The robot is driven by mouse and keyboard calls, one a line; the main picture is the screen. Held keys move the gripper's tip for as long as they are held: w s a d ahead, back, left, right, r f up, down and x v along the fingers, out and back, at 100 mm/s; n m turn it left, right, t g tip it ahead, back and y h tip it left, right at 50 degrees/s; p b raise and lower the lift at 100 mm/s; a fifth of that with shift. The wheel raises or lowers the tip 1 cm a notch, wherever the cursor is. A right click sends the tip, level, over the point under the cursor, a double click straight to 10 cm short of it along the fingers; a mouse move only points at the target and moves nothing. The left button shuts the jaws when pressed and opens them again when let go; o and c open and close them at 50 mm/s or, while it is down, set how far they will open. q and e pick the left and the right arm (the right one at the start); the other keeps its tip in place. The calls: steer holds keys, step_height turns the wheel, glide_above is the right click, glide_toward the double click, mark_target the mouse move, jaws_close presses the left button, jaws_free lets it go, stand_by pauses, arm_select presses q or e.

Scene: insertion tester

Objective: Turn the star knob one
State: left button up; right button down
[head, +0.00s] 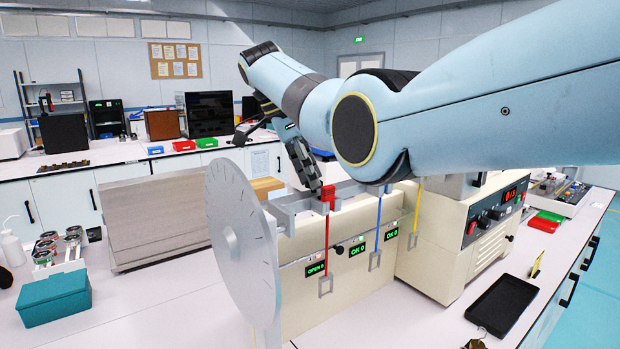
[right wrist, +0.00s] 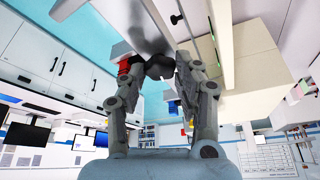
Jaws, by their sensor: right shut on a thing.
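My right gripper (head: 308,172) reaches in from the right in the head view, its dark fingers pointing down behind the large grey disc with tick marks (head: 240,235). In the right wrist view its two fingers (right wrist: 160,74) are closed around a dark lobed knob (right wrist: 159,69), which looks like the star knob. A shiny grey surface (right wrist: 150,25) lies just beyond the knob. In the head view the knob is hidden behind my gripper and the fixture, so its turn angle cannot be read. My left gripper is in neither view.
The beige tester (head: 300,290) carries red (head: 327,232), blue (head: 377,235) and yellow (head: 416,212) hanging hooks beside small green displays. A teal box (head: 55,297) stands at left and a black tray (head: 502,305) lies at right. Bare bench shows at front left.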

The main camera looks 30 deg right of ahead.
steer(key=shift+w+m+g+y+b, duration=0.1)
steer(key=shift+m+g+y+b, duration=0.35)
steer(key=shift+m+b, duration=1.2)
steer(key=c, duration=0.9)
jaws_free()
steer(key=shift+c, duration=0.2)
